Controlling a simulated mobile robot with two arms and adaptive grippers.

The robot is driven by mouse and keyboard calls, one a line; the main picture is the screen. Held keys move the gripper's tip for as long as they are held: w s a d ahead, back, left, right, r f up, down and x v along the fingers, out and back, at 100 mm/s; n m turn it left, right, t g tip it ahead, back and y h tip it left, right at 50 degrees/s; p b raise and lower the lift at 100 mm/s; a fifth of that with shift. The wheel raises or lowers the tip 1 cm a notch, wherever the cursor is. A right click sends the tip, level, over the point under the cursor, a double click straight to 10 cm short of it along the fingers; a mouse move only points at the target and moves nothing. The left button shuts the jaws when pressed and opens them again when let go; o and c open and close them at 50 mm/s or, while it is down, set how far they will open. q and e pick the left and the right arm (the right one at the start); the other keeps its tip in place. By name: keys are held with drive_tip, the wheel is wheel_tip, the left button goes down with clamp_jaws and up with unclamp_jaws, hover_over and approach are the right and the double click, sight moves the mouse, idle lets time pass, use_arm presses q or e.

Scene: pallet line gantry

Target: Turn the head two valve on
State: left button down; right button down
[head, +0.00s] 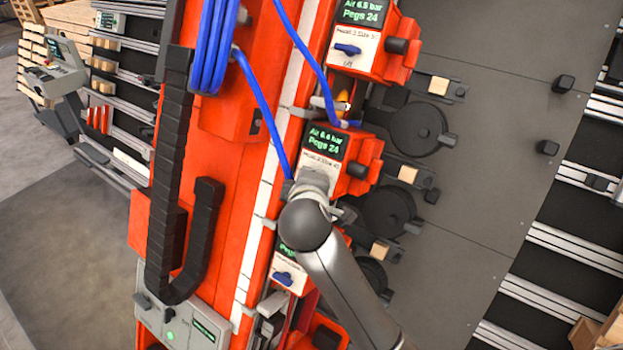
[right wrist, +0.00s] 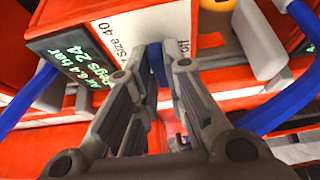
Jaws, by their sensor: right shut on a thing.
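The head two unit (head: 328,150) is an orange box in the middle of the head view, with a green-lettered display reading air pressure and Pegs 24. Its white label plate is mostly covered by my right gripper (head: 316,180). In the right wrist view, the blue valve handle (right wrist: 156,62) stands out from the white plate (right wrist: 135,38). My right gripper (right wrist: 155,78) is shut on this handle, one finger on each side. The handle's tip is between the fingers, and the lettering beside it is partly hidden. My left gripper is not in view.
A similar unit above has a blue valve handle (head: 347,49) marked off. Another below has its own blue handle (head: 284,278). Blue hoses (head: 262,112) and a black cable chain (head: 168,170) run along the orange gantry. Black knobs (head: 359,169) jut out close by.

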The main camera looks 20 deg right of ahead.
drive_tip(key=c, duration=1.5)
unclamp_jaws()
drive_tip(key=v, duration=1.2)
drive_tip(key=shift+a, duration=0.1)
